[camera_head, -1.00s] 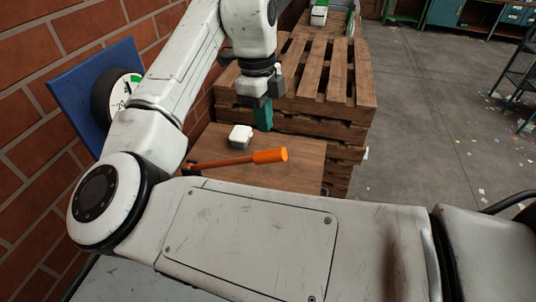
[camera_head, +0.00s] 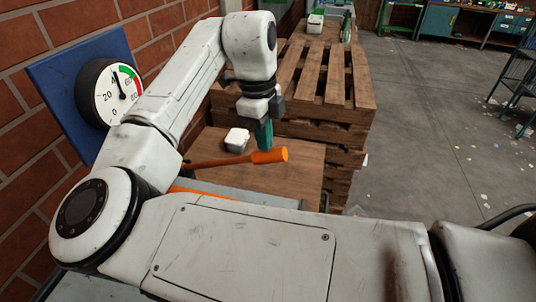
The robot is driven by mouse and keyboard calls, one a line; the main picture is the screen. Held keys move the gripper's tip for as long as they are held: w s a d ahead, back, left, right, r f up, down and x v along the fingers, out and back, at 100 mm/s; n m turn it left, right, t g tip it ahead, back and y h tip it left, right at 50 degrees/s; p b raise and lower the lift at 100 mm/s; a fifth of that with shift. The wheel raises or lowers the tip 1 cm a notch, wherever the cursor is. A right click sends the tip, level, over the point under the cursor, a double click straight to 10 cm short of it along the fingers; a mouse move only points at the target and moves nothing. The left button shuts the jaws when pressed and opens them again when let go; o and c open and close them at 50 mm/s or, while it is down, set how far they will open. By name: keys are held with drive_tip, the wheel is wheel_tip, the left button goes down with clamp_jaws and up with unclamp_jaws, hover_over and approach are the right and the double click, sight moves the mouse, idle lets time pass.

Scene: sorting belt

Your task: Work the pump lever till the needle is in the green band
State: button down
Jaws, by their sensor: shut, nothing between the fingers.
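The pump lever (camera_head: 219,161) is a thin orange rod with a thicker orange grip (camera_head: 270,156) at its right end, lying nearly level over a wooden surface. My gripper (camera_head: 264,137) has teal fingers, shut and empty, pointing down right at the grip. I cannot tell whether the fingertips touch it. The gauge (camera_head: 104,96) is a white round dial in a black case on a blue wall panel (camera_head: 58,75). Its black needle (camera_head: 118,82) points nearly straight up, just left of the green band (camera_head: 127,73). A red band (camera_head: 135,87) follows. My arm hides the gauge's lower right edge.
A small white box (camera_head: 237,139) sits behind the lever on the wooden surface (camera_head: 290,180). A stack of wooden pallets (camera_head: 335,90) stands beyond my gripper. The brick wall (camera_head: 40,165) is at left. Open concrete floor (camera_head: 435,130) lies at right.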

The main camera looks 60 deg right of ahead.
sight(264, 153)
drive_tip(key=shift+f+b, duration=1.1)
drive_tip(key=shift+f, duration=1.15)
drive_tip(key=shift+w+a+r+p, duration=0.1)
drive_tip(key=shift+w+r+p, duration=0.2)
drive_tip(key=shift+w, duration=0.25)
drive_tip(key=shift+w+a+r+p, duration=0.1)
drive_tip(key=shift+w+r+p, duration=0.15)
drive_tip(key=shift+w, duration=0.65)
drive_tip(key=shift+r, duration=0.1)
wheel_tip(264, 153, up, 11)
drive_tip(key=w+b, duration=0.1)
drive_tip(key=shift+f, duration=0.2)
